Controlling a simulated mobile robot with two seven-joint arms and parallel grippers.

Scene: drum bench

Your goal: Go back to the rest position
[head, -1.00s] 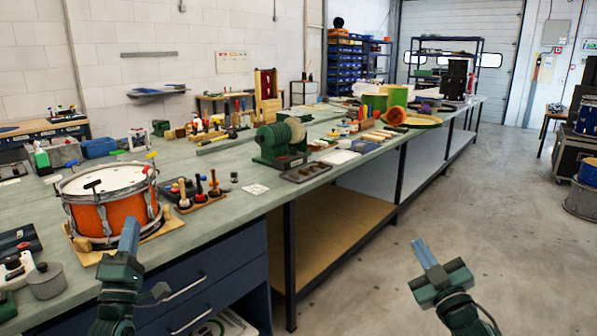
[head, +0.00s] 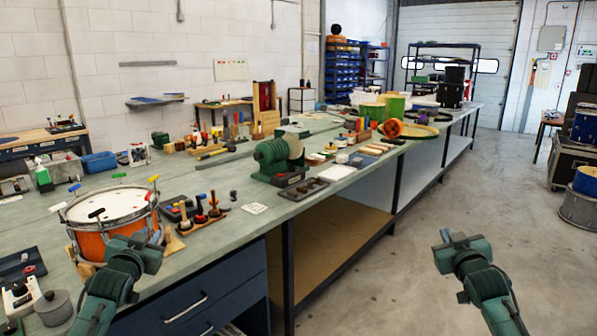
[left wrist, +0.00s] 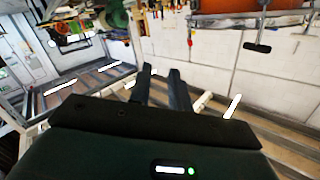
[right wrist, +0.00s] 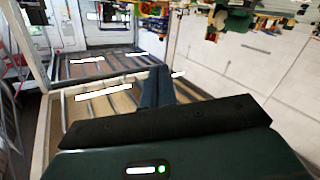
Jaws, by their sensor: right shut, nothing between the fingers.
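My left gripper (head: 142,243) is in front of the bench's near edge, low at the left of the head view, overlapping the orange snare drum in the picture. In the left wrist view its two dark fingers (left wrist: 161,82) stand apart with nothing seen between them. My right gripper (head: 446,236) is over the open floor to the right of the bench, clear of everything. In the right wrist view its fingers (right wrist: 156,86) are together and empty.
The orange snare drum (head: 88,243) sits on the green-topped bench (head: 255,228) at the near left. A green grinder-like machine (head: 277,157) and small tools stand farther along. The concrete floor (head: 385,290) to the right is open; black cases (head: 575,178) stand at the far right.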

